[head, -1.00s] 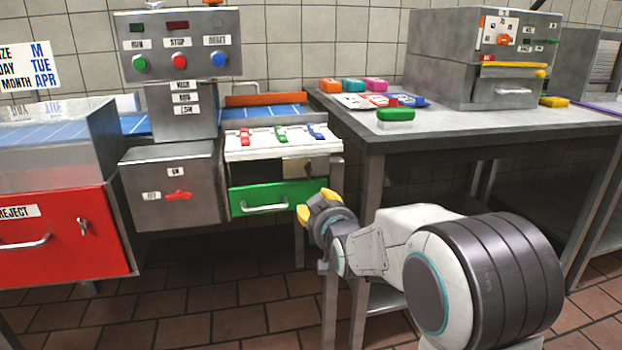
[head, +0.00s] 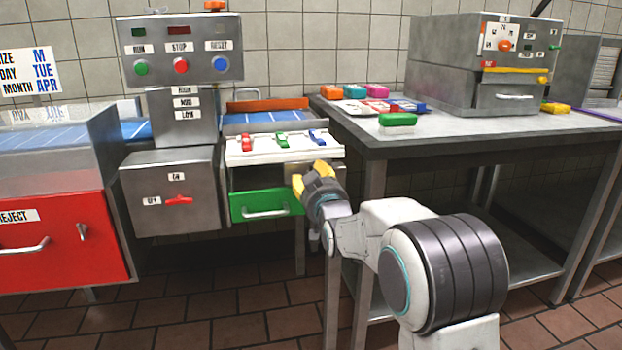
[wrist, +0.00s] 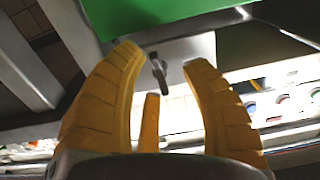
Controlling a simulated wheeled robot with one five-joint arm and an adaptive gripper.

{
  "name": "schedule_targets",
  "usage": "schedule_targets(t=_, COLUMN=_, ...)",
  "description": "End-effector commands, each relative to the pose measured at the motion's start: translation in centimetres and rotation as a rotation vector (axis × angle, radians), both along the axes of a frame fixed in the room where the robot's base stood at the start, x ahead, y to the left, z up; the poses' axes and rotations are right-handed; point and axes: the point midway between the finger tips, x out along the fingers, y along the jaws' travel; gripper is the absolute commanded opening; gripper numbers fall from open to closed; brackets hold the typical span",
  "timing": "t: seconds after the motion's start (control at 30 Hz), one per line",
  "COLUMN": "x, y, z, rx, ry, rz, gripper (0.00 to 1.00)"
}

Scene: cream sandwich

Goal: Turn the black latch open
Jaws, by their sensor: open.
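The small dark latch (wrist: 159,74) shows in the wrist view on a grey metal plate (wrist: 185,50), beside the green drawer front. It lies between my gripper's yellow fingers, apart from them as far as I can see. My gripper (wrist: 163,58) is open and empty. In the head view my gripper (head: 308,174) is at the right end of the panel between the white lever tray and the green drawer (head: 262,204). It hides the latch there.
The white tray (head: 285,150) with red, green and blue levers juts out just above my gripper. A steel table (head: 460,135) stands close on the right. A grey box with a red switch (head: 178,200) is on the left.

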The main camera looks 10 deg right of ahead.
Motion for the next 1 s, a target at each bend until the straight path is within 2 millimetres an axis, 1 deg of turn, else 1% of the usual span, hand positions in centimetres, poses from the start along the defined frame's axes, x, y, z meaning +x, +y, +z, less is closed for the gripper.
schedule_targets(t=0.2, x=0.96, y=0.0, z=0.0, rx=0.0, ry=-0.001, rz=0.0, gripper=0.41)
schedule_targets(t=0.53, x=1.11, y=0.0, z=-0.01, rx=0.0, ry=0.0, rz=0.0, gripper=0.41)
schedule_targets(t=0.57, x=1.11, y=0.0, z=-0.01, rx=0.0, ry=0.0, rz=0.0, gripper=0.45)
schedule_targets(t=1.0, x=1.09, y=0.05, z=0.01, rx=0.0, ry=0.0, rz=0.001, gripper=0.05)
